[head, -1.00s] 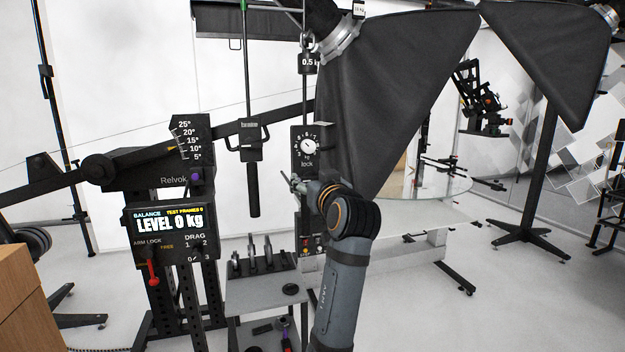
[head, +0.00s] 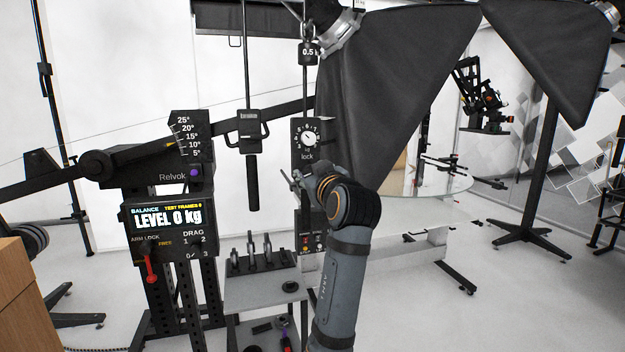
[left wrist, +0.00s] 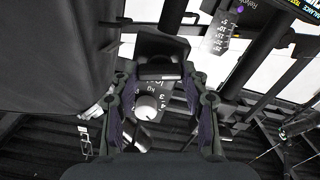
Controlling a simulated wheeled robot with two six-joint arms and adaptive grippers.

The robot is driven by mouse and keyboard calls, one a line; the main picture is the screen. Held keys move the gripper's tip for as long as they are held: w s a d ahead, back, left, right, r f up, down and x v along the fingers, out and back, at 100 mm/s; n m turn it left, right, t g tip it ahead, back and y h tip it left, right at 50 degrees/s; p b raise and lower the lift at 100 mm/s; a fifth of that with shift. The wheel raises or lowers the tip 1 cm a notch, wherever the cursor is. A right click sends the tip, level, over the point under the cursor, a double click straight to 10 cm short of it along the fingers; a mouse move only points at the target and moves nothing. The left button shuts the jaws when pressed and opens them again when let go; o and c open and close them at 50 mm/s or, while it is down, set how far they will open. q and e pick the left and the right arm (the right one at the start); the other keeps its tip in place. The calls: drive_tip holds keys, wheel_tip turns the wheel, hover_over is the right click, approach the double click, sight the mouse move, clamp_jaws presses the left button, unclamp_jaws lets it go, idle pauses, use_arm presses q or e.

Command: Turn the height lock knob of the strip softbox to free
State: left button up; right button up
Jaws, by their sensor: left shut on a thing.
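The strip softbox (head: 395,85) is the large black box at centre, in front of the pale wall. A black dial plate (head: 298,133), marked "lock" along its lower part, stands at its left edge. Its white dial also shows in the left wrist view (left wrist: 147,108). My left gripper (head: 293,180) is just below the "lock" label. In the left wrist view its fingers stand either side of a dark knob-like part (left wrist: 160,72), and it is shut on it. This looks like the height lock knob; its marking and turn are hidden. My right gripper is not in view.
The balance stand with its "LEVEL 0 kg" display (head: 168,218) and red lever (head: 151,265) is at left. A 0.5 kg weight (head: 309,53) hangs above the dial. A grey cart (head: 262,292) stands below. A second softbox (head: 560,55) is at right.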

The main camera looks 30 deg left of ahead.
use_arm(q)
drive_tip(key=n+b, duration=0.1)
drive_tip(key=n, duration=0.1)
drive_tip(key=shift+f+n+b, duration=0.2)
drive_tip(key=shift+n+b, duration=0.1)
drive_tip(key=shift+n, duration=0.1)
drive_tip(key=n+b, duration=0.2)
drive_tip(key=n, duration=0.1)
drive_tip(key=shift+s+n, duration=0.1)
drive_tip(key=shift+n, duration=0.2)
drive_tip(key=n+b, duration=0.3)
drive_tip(key=n, duration=0.2)
drive_tip(key=shift+n, duration=0.4)
drive_tip(key=shift+n+b, duration=0.35)
drive_tip(key=shift+n, duration=0.85)
drive_tip(key=o, duration=1)
drive_tip(key=shift+o, duration=0.8)
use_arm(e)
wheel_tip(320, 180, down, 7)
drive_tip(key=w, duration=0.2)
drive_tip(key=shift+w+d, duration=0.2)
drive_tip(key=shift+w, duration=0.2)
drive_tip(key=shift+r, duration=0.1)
